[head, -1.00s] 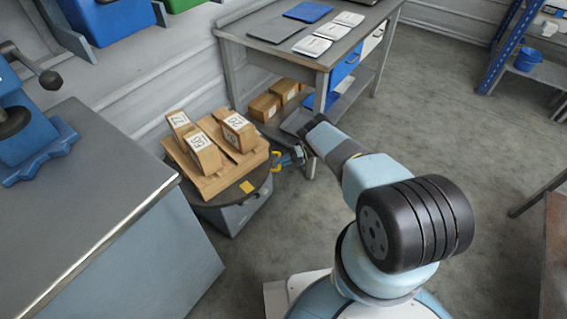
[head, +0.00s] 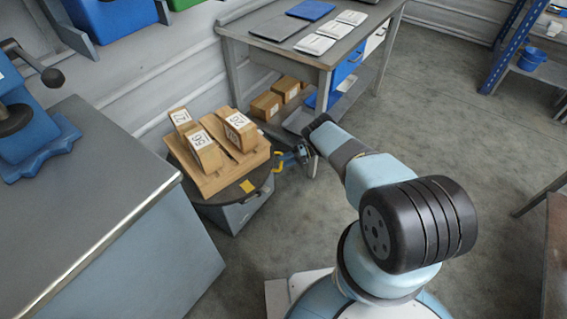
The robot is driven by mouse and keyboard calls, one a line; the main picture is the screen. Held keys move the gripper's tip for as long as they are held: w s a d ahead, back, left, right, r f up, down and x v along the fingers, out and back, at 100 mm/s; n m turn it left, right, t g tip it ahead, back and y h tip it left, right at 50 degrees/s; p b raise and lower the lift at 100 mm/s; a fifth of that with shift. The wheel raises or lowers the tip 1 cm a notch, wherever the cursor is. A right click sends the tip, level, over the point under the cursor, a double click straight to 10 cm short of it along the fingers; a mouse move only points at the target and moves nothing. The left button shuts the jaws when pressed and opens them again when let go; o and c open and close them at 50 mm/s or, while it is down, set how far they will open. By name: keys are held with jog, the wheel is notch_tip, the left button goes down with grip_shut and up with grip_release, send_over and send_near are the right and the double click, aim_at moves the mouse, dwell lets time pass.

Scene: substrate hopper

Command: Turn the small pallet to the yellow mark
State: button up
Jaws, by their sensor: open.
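The small wooden pallet (head: 213,186) sits on a dark round turntable (head: 220,203) on a grey box. The yellow mark (head: 247,186) lies on the turntable's bare front rim, just off the pallet's front right edge. My gripper (head: 282,161), with yellow-tipped fingers, is at the right side of the pallet and turntable, open. Whether a finger touches the pallet cannot be told.
A workbench (head: 283,40) with trays and white cards stands behind, its leg close to my gripper. Cardboard boxes (head: 265,105) lie on its lower shelf. A grey cabinet (head: 100,210) fills the left. The floor (head: 440,120) to the right is clear.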

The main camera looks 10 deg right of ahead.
jog(key=shift+v, duration=2.6)
jog(key=shift+c, duration=0.2)
